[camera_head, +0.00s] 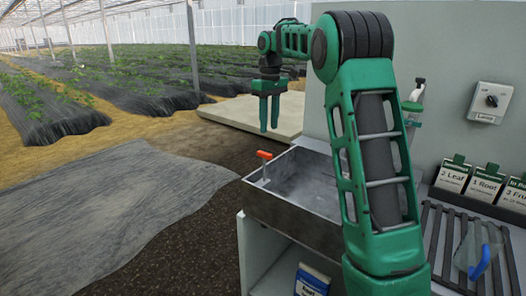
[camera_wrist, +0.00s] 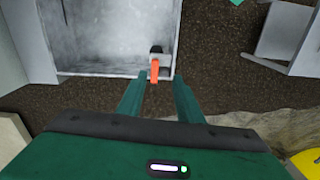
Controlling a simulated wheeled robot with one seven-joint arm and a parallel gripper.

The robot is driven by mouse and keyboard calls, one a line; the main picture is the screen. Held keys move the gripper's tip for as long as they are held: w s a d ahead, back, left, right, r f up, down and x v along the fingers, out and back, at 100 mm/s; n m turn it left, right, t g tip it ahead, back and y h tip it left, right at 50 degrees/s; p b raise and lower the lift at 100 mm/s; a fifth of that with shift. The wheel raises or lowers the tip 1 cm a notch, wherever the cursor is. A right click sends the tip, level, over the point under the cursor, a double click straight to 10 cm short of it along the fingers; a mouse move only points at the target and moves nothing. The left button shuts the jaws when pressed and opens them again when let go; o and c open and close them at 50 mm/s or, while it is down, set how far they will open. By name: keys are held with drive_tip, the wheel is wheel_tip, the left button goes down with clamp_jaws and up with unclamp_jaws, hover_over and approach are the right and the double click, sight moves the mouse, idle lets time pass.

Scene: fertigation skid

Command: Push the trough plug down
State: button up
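The trough plug shows as an orange T-shaped handle (camera_head: 264,155) on a thin stem, standing up at the left corner of the grey metal trough (camera_head: 268,205). In the wrist view the orange handle (camera_wrist: 155,70) lies just beyond the fingertips (camera_wrist: 158,76), near a dark round spot in the trough's corner. The trough (camera_wrist: 115,72) looks empty there. The stem's lower end is hard to make out.
A grey panel with a switch box (camera_head: 490,102) stands behind the trough. Labelled packets (camera_head: 453,175) and a slatted rack (camera_head: 470,240) holding a clear, blue-handled item (camera_head: 480,262) are at right. A pale slab (camera_head: 255,115) lies behind. The air around the handle is clear.

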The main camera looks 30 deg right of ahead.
sight(265, 153)
drive_tip(key=shift+n, duration=0.5)
drive_tip(key=w+f, duration=0.1)
drive_tip(key=f, duration=0.2)
drive_tip(key=w+f, duration=0.1)
drive_tip(key=f, duration=0.3)
drive_tip(key=w+f, duration=0.1)
drive_tip(key=f, duration=0.3)
drive_tip(key=shift+f, duration=0.2)
drive_tip(key=shift+c, duration=0.4)
